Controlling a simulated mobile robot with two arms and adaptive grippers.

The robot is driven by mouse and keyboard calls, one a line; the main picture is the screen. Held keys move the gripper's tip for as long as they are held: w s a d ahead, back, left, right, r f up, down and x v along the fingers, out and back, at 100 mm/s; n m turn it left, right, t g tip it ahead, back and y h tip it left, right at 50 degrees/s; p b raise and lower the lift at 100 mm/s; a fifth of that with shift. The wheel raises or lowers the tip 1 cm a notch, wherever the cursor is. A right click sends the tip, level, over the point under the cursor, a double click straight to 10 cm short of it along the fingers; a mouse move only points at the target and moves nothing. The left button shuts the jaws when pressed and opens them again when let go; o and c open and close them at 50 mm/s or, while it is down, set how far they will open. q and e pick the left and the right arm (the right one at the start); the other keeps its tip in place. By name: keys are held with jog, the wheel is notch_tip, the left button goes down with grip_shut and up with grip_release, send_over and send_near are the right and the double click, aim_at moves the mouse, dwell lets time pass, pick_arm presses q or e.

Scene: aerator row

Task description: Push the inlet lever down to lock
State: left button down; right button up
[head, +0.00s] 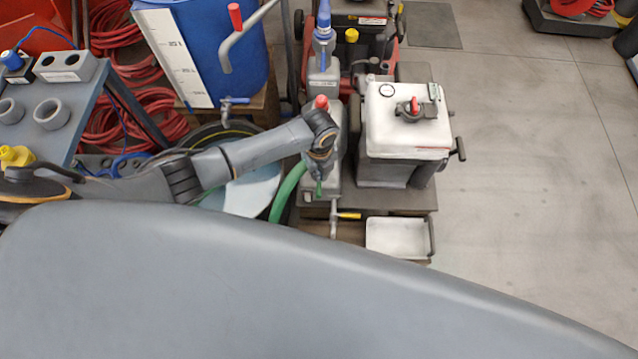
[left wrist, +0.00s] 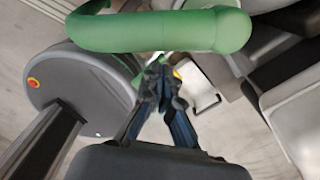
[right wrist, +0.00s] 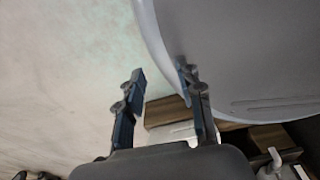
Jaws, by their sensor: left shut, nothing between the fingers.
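My left gripper (head: 320,178) points down in front of the grey unit (head: 335,180) in the middle of the head view. It is shut and empty. A small green piece (head: 319,188) shows at its fingertips; I cannot tell whether this is the inlet lever or whether they touch. A green hose (head: 288,190) curves down to the left of the gripper. In the left wrist view the shut fingers (left wrist: 160,88) lie below a thick green bar or hose (left wrist: 165,30). My right gripper (right wrist: 160,90) is open and empty, in the right wrist view only.
A pipe with a yellow handle (head: 348,215) sits below the unit, left of a white tray (head: 393,237). A white-topped box (head: 405,125) stands to the right. A blue barrel (head: 215,55) is behind my left arm. The floor (head: 540,160) at right is clear.

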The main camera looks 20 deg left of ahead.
aim_at(319, 187)
pick_arm(q)
jog(key=shift+f, duration=0.1)
jog(key=shift+f+b, duration=1.4)
jog(key=shift+f, duration=0.35)
jog(key=shift+f+b, duration=0.7)
jog(key=shift+f, duration=0.3)
jog(key=r+p, duration=0.3)
jog(key=p, duration=0.1)
jog(key=s+r+p, duration=0.1)
jog(key=r+p, duration=0.3)
jog(key=s+r+p, duration=0.1)
jog(key=r+p, duration=0.3)
jog(key=shift+d+r, duration=0.15)
jog(key=shift+d, duration=0.15)
